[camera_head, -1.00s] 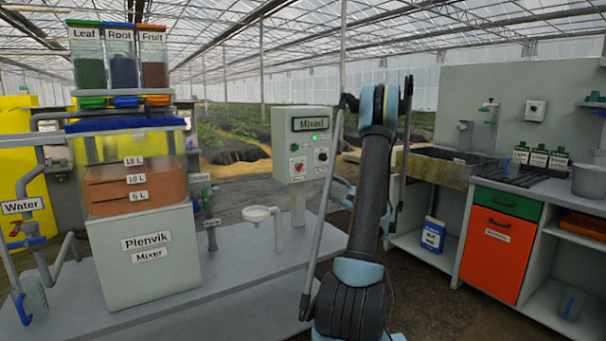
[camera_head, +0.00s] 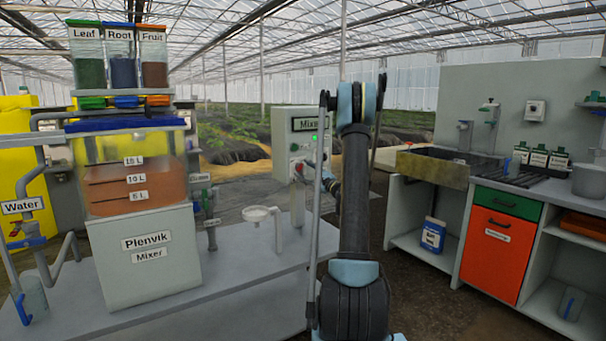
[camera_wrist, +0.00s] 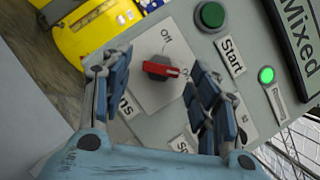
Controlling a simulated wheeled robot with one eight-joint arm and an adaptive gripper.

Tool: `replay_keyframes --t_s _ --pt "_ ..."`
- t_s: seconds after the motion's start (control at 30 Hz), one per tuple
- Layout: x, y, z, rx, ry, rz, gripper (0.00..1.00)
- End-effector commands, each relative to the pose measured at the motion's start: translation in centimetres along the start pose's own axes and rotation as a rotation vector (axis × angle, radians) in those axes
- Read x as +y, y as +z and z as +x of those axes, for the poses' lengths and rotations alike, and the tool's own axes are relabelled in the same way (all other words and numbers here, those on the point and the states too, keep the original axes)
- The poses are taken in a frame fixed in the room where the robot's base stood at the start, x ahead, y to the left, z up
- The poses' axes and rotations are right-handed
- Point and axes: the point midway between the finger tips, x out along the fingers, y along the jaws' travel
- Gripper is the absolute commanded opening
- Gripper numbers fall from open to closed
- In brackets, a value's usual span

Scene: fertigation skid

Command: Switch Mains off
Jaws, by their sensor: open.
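The Mains switch (camera_wrist: 163,69) is a rotary knob with a red handle on a pale plate, seen in the wrist view. "Off" is printed above it and "On" to its right, partly covered by a finger. The red handle lies roughly crosswise, its end towards the right. The Mains label is partly hidden by the left finger. My gripper (camera_wrist: 157,66) is open, one finger on each side of the knob; contact cannot be made out. In the head view my arm reaches the grey control box (camera_head: 284,145), covering part of its face.
The green Start button (camera_wrist: 212,15), a lit green lamp (camera_wrist: 266,75) and the "Mixed" display (camera_wrist: 298,30) are close by on the panel. The mixer (camera_head: 150,255) stands left on the bench. A sink (camera_head: 433,170) and cabinets are at right.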

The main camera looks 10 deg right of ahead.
Motion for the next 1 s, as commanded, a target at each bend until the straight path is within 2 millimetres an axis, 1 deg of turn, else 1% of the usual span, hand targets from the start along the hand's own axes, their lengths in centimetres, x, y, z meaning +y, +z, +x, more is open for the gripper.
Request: replay_keyframes --t_s 0.13,0.43,0.47,0.5,0.57,0.6,0.63,1.0 --pt "0.07 0.04 0.84 0.0 0.001 0.001 0.55" --pt "0.05 0.03 0.97 0.0 0.0 0.0 0.55" --pt "0.05 0.03 0.97 0.0 0.0 0.0 0.48" --pt "0.05 0.03 0.96 0.0 0.0 0.0 0.39" --pt "0.04 0.03 0.96 0.0 0.0 0.0 0.26" --pt "0.05 0.03 0.96 0.0 0.0 0.0 0.16" --pt "0.06 0.04 0.96 0.0 0.001 0.0 0.11" --pt "0.06 0.06 0.95 -0.001 0.014 -0.03 0.11"
